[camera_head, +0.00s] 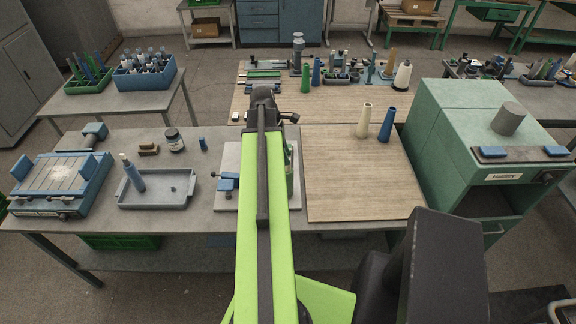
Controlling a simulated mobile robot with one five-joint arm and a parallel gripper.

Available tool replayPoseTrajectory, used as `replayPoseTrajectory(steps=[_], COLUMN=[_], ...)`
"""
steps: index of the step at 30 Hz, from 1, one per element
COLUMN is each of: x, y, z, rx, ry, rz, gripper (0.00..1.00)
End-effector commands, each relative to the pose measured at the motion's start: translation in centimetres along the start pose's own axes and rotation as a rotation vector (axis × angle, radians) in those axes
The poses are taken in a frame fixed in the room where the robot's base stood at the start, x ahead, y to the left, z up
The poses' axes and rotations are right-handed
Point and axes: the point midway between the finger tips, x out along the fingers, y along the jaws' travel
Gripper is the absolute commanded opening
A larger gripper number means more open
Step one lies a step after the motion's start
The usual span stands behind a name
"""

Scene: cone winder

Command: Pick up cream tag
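A small pale, cream-looking piece (236,116) lies at the left front corner of the far wooden board; it may be the cream tag, but it is too small to be sure. My lime-green arm reaches forward over the middle of the bench. Its dark end, with my gripper (289,118), is just right of the pale piece in the picture and apart from it. The fingers are mostly hidden by the arm, so I cannot tell whether they are open or shut.
A cream cone (364,121) and a blue cone (387,125) stand on the near wooden board (360,180), otherwise clear. A green machine (455,130) stands right. A grey tray (158,190) and blue vise-like fixture (62,182) are left. Green and blue cones stand behind my arm's end.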

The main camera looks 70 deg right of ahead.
Motion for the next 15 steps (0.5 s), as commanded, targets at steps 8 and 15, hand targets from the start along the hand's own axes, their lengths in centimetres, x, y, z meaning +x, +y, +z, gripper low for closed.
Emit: replayPoseTrajectory(steps=[8, 15], x=[1.56, 1.54], y=[-0.03, -0.03], z=[-0.02, -0.05], rx=[0.0, 0.0], ry=[0.0, 0.0], rz=[0.0, 0.0], gripper=[0.36, 0.1])
